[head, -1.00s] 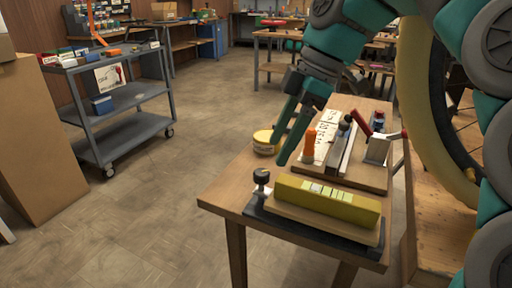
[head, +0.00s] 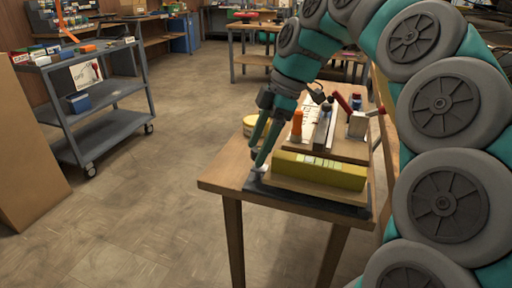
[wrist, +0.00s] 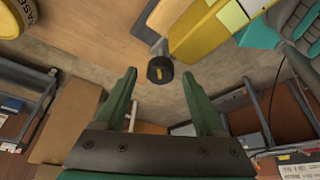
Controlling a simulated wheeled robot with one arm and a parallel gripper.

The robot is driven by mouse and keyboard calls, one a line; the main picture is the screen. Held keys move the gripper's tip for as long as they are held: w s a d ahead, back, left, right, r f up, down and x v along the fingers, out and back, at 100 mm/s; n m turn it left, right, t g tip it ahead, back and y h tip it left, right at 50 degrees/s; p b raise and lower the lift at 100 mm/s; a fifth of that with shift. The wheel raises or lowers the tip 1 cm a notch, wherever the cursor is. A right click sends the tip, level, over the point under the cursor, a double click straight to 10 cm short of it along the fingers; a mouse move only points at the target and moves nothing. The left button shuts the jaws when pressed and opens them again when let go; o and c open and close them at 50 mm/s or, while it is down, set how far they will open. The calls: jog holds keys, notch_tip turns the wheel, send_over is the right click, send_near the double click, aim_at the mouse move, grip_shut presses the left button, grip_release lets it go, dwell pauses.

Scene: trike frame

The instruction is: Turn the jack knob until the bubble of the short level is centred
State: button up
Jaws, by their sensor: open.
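The yellow short level (head: 320,170) lies on a wooden board over a dark base at the table's front edge. Pale windows show on its top, but the bubble is too small to make out. The black jack knob (wrist: 160,69), with a yellow mark on its top, shows in the wrist view beside the level (wrist: 205,32). My gripper (wrist: 159,74) is open, with one finger to each side of the knob and the knob near the tips. In the head view my gripper (head: 259,162) points down at the base's left end and mostly hides the knob.
A yellow tin (head: 250,125) stands to the left. A grey cart (head: 110,97) stands across open floor.

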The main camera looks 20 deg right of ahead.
grip_shut()
dwell(0.6)
